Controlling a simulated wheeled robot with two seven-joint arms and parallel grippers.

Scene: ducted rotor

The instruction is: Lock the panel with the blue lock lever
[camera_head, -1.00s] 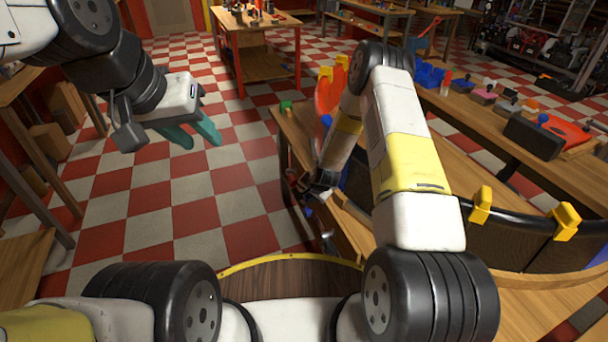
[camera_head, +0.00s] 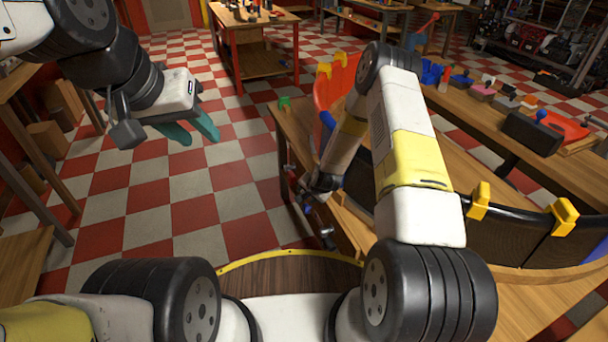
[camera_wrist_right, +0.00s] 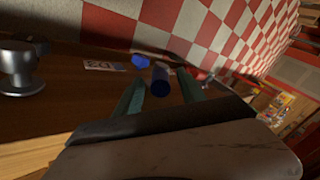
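In the right wrist view, a blue cylindrical piece (camera_wrist_right: 160,82), likely the blue lock lever's handle, shows between the fingertips of my right gripper (camera_wrist_right: 161,80). The teal fingers are apart, with a gap on both sides of it. I cannot tell whether it is between the fingers or just beyond them. A smaller blue piece (camera_wrist_right: 141,61) is beside it. In the head view my right gripper (camera_head: 308,196) is dark and small at the bench's front side, and the lever is hard to make out. My left gripper (camera_head: 200,138) is open and empty above the floor.
A wooden bench (camera_head: 292,122) runs along my right side, with a red panel (camera_head: 338,82) standing on it and black curved panels with yellow clips (camera_head: 478,201) nearer. A metal knob (camera_wrist_right: 20,68) and a label (camera_wrist_right: 105,66) show in the wrist view.

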